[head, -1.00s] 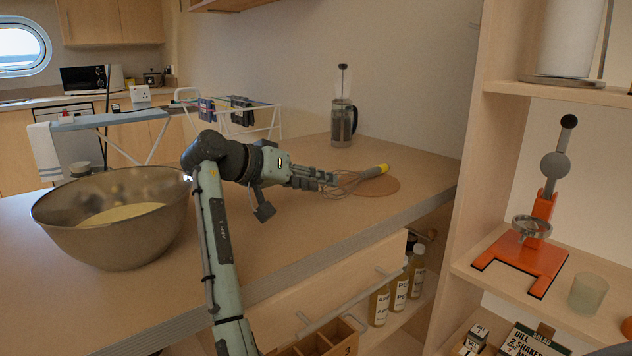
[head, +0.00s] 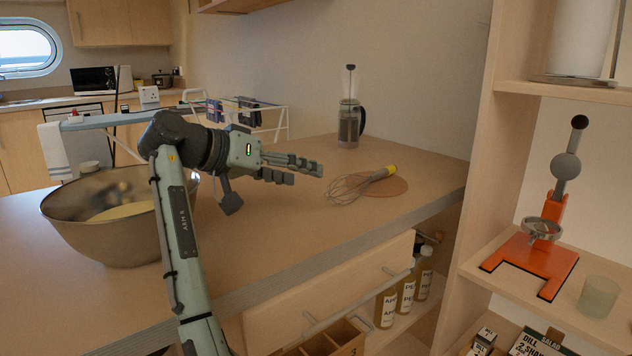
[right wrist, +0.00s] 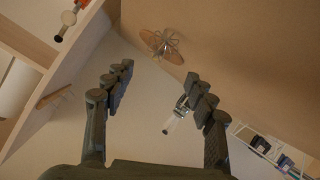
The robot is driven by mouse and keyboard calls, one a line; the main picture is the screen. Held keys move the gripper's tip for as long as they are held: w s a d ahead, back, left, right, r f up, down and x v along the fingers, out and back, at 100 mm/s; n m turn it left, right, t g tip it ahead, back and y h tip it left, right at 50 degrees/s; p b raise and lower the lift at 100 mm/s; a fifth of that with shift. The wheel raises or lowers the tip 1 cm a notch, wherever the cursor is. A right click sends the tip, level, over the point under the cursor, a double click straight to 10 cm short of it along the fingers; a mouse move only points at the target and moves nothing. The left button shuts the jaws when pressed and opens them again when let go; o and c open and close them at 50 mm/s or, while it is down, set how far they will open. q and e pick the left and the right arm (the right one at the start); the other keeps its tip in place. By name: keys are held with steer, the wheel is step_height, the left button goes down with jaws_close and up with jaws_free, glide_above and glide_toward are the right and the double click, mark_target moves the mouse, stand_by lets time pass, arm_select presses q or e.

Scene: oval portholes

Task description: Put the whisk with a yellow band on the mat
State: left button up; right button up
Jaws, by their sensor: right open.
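The whisk (head: 376,176) lies on the counter with its handle across the round brown mat (head: 394,187). Its yellow band is at the handle's far right end, and its wire head reaches left past the mat's edge. My right gripper (head: 307,174) is open and empty, to the left of the whisk and apart from it. In the right wrist view the open fingers (right wrist: 160,92) show with nothing between them; the mat (right wrist: 150,38) and the blurred whisk (right wrist: 168,44) are beyond them. My left gripper is not in view.
A large metal bowl (head: 110,238) stands at the left of the counter. Shelves with an orange lever device (head: 536,257) rise at the right.

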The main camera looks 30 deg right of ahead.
steer(key=v, duration=0.5)
